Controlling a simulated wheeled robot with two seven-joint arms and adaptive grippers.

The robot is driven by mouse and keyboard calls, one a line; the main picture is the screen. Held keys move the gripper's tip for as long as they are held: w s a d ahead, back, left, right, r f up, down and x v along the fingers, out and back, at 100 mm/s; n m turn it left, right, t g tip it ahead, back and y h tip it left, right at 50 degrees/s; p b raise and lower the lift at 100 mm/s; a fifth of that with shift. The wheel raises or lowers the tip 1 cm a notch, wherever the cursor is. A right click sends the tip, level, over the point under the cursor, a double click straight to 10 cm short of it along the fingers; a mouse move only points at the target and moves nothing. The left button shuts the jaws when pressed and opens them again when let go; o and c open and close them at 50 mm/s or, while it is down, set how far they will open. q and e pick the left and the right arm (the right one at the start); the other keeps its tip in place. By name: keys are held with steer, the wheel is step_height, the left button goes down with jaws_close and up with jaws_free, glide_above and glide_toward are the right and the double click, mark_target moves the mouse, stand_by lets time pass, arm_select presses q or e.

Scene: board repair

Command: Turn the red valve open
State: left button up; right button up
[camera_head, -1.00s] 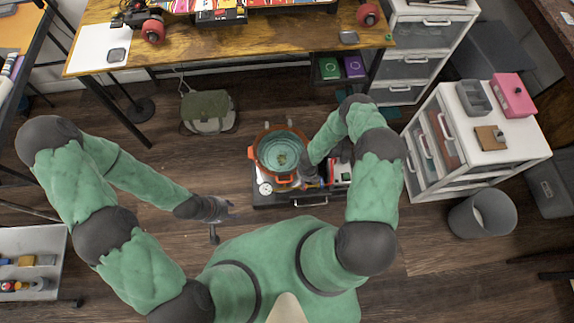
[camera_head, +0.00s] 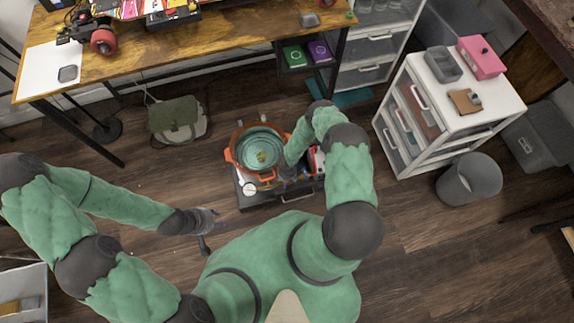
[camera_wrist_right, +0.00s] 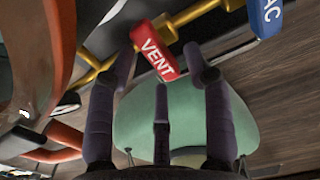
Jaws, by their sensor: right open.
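The red valve handle marked VENT (camera_wrist_right: 156,52) shows in the right wrist view, on a brass-coloured fitting. My right gripper (camera_wrist_right: 160,70) has its dark fingers spread, with the red handle between or just beyond the fingertips; I cannot tell if they touch it. In the head view the red handle (camera_head: 316,160) shows only in small part beside my right forearm, and my right gripper is mostly hidden. A blue handle marked VAC (camera_wrist_right: 268,18) is to the right. My left gripper (camera_head: 210,228) is empty above the floor, its fingers apart.
An orange-rimmed pot (camera_head: 260,150) stands beside a small gauge (camera_head: 249,189) on a dark base (camera_head: 254,202). A wooden workbench (camera_head: 215,48) is behind, a white drawer unit (camera_head: 497,100) and a grey bin (camera_head: 469,180) to the right. A green bag (camera_head: 177,118) lies left.

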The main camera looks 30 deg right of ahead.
jaws_close()
stand_by(0.3)
